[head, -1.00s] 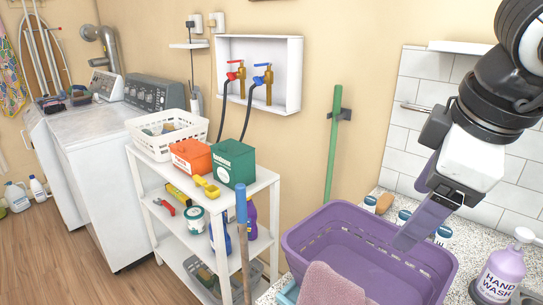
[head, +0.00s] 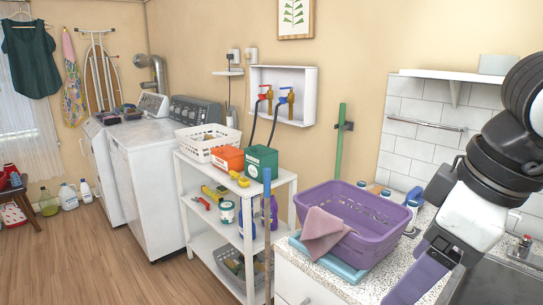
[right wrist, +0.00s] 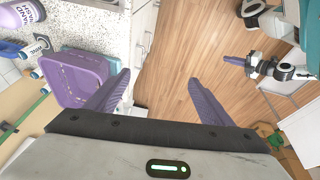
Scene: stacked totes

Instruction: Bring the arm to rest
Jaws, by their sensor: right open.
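My right gripper (head: 420,285) is at the lower right of the head view, right of the purple tote and above the counter. In the right wrist view its two purple fingers (right wrist: 160,88) stand wide apart with nothing between them. The purple tote (head: 372,243) sits on a light blue tote (head: 342,268) on the counter, with a pink cloth (head: 322,232) over its near left corner. The purple tote also shows in the right wrist view (right wrist: 75,88), left of the fingers. My left gripper (right wrist: 236,61) shows small there; its opening is unclear.
A speckled counter (head: 402,256) and a sink (head: 487,285) lie around the right arm. A hand wash bottle (right wrist: 22,22) stands near the tote. A white shelf cart (head: 233,215) stands left of the counter.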

